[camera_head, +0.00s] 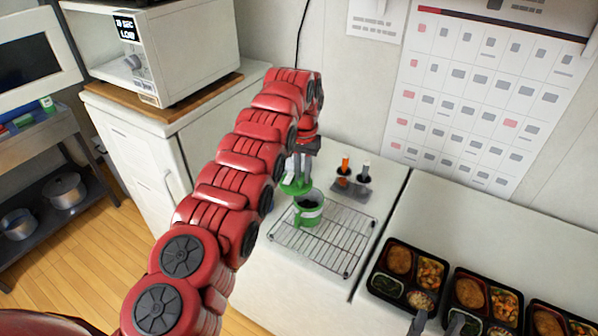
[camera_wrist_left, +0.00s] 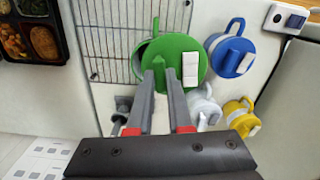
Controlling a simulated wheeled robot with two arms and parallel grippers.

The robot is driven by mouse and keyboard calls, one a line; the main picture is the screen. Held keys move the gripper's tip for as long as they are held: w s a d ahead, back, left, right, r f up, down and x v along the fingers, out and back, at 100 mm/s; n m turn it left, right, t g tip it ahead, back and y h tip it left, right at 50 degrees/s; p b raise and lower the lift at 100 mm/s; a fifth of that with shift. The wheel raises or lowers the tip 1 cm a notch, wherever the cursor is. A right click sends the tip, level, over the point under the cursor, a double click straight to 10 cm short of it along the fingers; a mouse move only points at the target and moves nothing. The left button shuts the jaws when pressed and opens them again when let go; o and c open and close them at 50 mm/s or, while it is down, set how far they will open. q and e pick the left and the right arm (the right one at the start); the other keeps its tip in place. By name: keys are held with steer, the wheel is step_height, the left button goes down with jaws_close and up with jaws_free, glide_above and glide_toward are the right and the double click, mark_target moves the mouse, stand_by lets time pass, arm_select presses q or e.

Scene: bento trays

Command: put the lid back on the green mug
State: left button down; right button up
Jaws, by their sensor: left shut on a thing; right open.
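The green mug (camera_head: 309,214) stands upright on the wire rack, its dark open top showing. My left gripper (camera_head: 301,180) is shut on the green lid (camera_head: 291,188) and holds it just above and to the left of the mug's opening. In the left wrist view the green lid (camera_wrist_left: 178,48), with a white tab, lies beyond the fingers of my left gripper (camera_wrist_left: 165,80). It hides much of the green mug (camera_wrist_left: 141,52), whose rim shows at its left. My right gripper (camera_head: 436,324) is open at the bottom edge, beside the bento trays.
The wire rack (camera_head: 345,245) has free room right of the mug. A small holder (camera_head: 350,187) with orange and grey pieces stands behind it. Blue (camera_wrist_left: 232,55), white (camera_wrist_left: 204,106) and yellow (camera_wrist_left: 241,118) mugs stand close by. Bento trays (camera_head: 376,290) line the right counter.

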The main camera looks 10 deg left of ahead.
arm_select(q)
steer(key=shift+w+d+r, duration=0.1)
steer(key=shift+w+d, duration=0.2)
steer(key=shift+r+p, duration=0.1)
steer(key=shift+p, duration=0.25)
steer(key=shift+d, duration=0.15)
steer(key=shift+w+d+p, duration=0.1)
steer(key=shift+w+p, duration=0.1)
steer(key=shift+p, duration=0.1)
steer(key=shift+m, duration=0.3)
steer(key=shift+s+r, duration=0.1)
steer(key=shift+r, duration=0.1)
steer(key=shift+d+p, duration=0.15)
steer(key=shift+p, duration=0.15)
steer(key=shift+d, duration=0.15)
